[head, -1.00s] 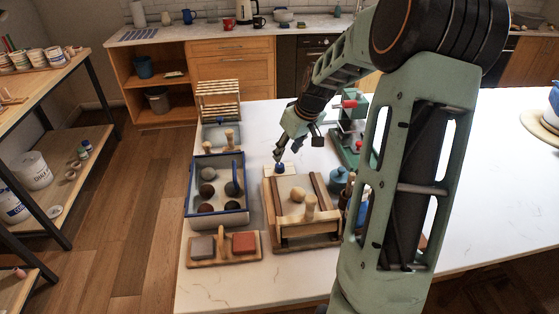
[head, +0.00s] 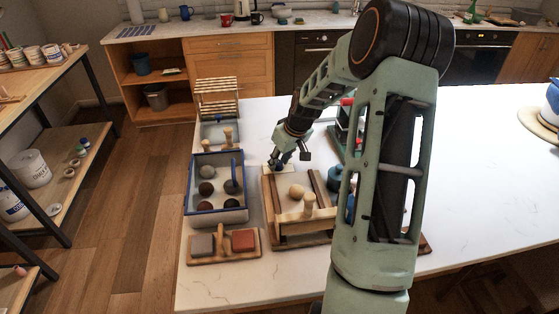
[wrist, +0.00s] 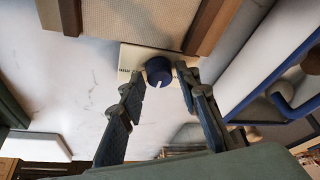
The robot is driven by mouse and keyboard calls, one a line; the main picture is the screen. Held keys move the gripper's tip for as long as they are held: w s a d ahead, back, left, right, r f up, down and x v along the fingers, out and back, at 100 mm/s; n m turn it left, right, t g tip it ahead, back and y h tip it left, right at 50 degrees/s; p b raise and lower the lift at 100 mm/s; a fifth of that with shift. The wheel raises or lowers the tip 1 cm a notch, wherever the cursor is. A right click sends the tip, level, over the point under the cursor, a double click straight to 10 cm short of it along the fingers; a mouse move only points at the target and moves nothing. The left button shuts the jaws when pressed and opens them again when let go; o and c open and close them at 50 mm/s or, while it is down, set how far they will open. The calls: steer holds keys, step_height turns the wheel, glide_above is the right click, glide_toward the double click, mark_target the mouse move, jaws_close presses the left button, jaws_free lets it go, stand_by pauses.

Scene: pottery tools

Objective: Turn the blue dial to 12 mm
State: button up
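The blue dial (wrist: 159,70) is a round dark-blue knob on a pale plate (wrist: 128,58) at the end of the wooden slab press or board (head: 300,215). A white pointer line shows on the dial; markings on the plate are too small to read. In the head view the dial (head: 279,167) is mostly hidden by my gripper (head: 277,162). In the wrist view my gripper (wrist: 158,77) is open, one finger on each side of the dial. Gaps show between the fingertips and the dial, but I cannot tell their depth relative to it.
A blue-rimmed tray (head: 217,213) with several balls stands left of the wooden board. A wooden holder (head: 222,245) with grey and red blocks is in front of it. A green device (head: 350,130) and a blue jar (head: 335,178) stand to the right.

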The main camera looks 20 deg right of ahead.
jaws_close()
steer(key=shift+f+m+b, duration=0.1)
steer(key=shift+m+b, duration=0.2)
steer(key=shift+b, duration=0.1)
steer(key=shift+a+f+m+h+b, duration=0.15)
steer(key=shift+m+h+b, duration=0.35)
steer(key=shift+m+b, duration=0.5)
steer(key=m+h+b, duration=0.1)
steer(key=m+b, duration=0.1)
steer(key=m, duration=0.1)
steer(key=shift+a+b, duration=0.2)
steer(key=shift+b, duration=0.2)
steer(key=m+h, duration=0.1)
steer(key=m, duration=0.1)
steer(key=m+b, duration=0.1)
steer(key=m, duration=0.1)
steer(key=m+g+h, duration=0.1)
steer(key=m, duration=0.1)
steer(key=shift+r+h, duration=0.25)
steer(key=shift+h, duration=0.05)
steer(key=shift+m+b, duration=0.3)
